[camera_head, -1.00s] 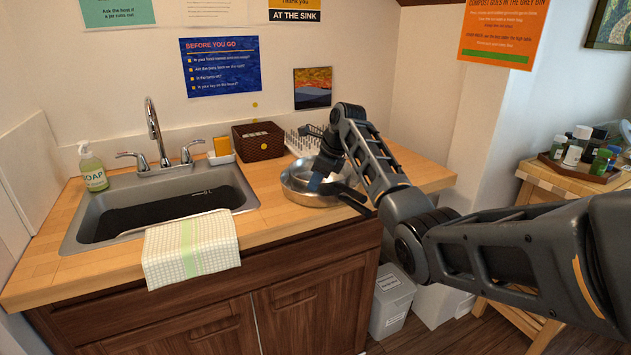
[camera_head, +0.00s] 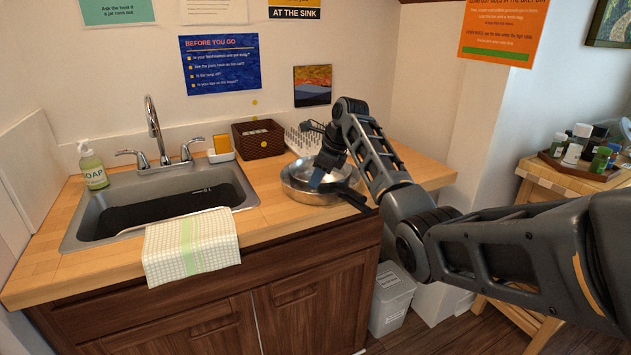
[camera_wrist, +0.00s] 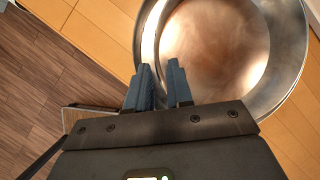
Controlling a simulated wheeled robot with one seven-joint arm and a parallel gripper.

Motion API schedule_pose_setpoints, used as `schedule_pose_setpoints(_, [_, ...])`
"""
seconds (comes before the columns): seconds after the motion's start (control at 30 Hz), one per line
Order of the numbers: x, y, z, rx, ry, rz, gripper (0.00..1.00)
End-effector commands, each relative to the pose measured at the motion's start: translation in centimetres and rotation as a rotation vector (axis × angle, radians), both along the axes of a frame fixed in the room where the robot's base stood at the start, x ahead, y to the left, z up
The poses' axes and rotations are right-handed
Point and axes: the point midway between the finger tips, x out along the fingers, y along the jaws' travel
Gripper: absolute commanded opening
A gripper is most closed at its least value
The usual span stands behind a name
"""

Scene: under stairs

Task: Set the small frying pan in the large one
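The large frying pan (camera_head: 300,194) is silver and stands on the wooden counter right of the sink. The small frying pan (camera_head: 338,172) is also silver and shows within the large pan's rim, partly hidden by my gripper. A dark handle (camera_head: 354,200) points toward the counter's front right; I cannot tell which pan it belongs to. In the wrist view, the small pan's brownish floor (camera_wrist: 215,45) lies inside the large pan's outer wall (camera_wrist: 288,40). My gripper (camera_wrist: 159,68) is over the pans' near rim, its blue fingers apart with a gap between them.
A brown woven box (camera_head: 258,138) and a white spiked rack (camera_head: 303,140) stand behind the pans. The sink (camera_head: 95,222), with a checked towel (camera_head: 190,250) over its front edge, is to the left. Counter right of the pans is clear.

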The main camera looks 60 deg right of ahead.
Motion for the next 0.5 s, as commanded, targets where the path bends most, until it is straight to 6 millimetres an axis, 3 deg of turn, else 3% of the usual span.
schedule_pose_setpoints(0.3, [-2.7, -0.2, 5.9, -0.004, -0.004, -0.001, 0.21])
schedule_pose_setpoints(0.5, [-4.0, -0.3, 8.5, -0.002, -0.003, -0.001, 0.21])
